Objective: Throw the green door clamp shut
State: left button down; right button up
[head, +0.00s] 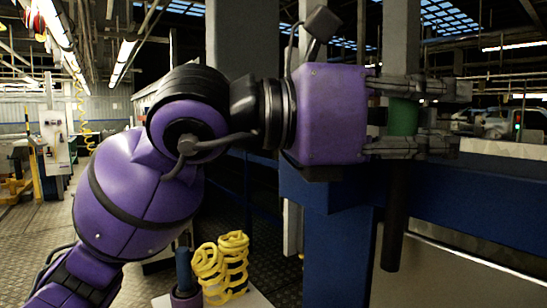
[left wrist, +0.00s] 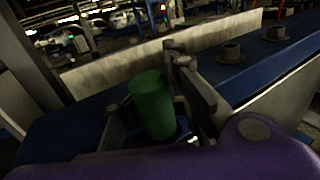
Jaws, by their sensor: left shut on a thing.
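The green door clamp shows as a green cylindrical grip (head: 404,117) at the right of the head view, with a dark rod (head: 396,215) hanging below it, slightly tilted. My left gripper (head: 440,118) comes in from the left and is shut on the green grip, one finger above the other in the picture. In the left wrist view the green grip (left wrist: 152,103) stands between the dark fingers. The clamp's pivot and catch cannot be made out. My right gripper is not in view.
A blue beam (head: 470,205) runs behind the clamp, with a blue post (head: 338,245) below. Yellow coil springs (head: 232,262) stand at the bottom centre. The left wrist view shows dark round fittings (left wrist: 231,53) on the blue beam. Open floor (head: 30,235) lies at the left.

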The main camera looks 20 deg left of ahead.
aim_at(398, 119)
pick_arm(q)
jog(key=shift+s+a+r, duration=0.1)
jog(key=shift+r, duration=0.45)
jog(key=shift+f, duration=0.2)
jog(key=shift+f, duration=0.15)
jog(key=c, duration=1.4)
grip_release()
jog(key=shift+s+f, duration=0.1)
jog(key=shift+s, duration=0.1)
jog(key=shift+c, duration=0.2)
jog(key=shift+o, duration=1.3)
jog(key=shift+w+f, duration=0.1)
jog(key=shift+f, duration=0.05)
jog(key=shift+o, duration=0.4)
jog(key=o, duration=0.7)
jog(key=v, duration=0.7)
jog(key=shift+s+a+f, duration=0.1)
jog(key=shift+s+a, duration=0.1)
jog(key=shift+a, duration=0.15)
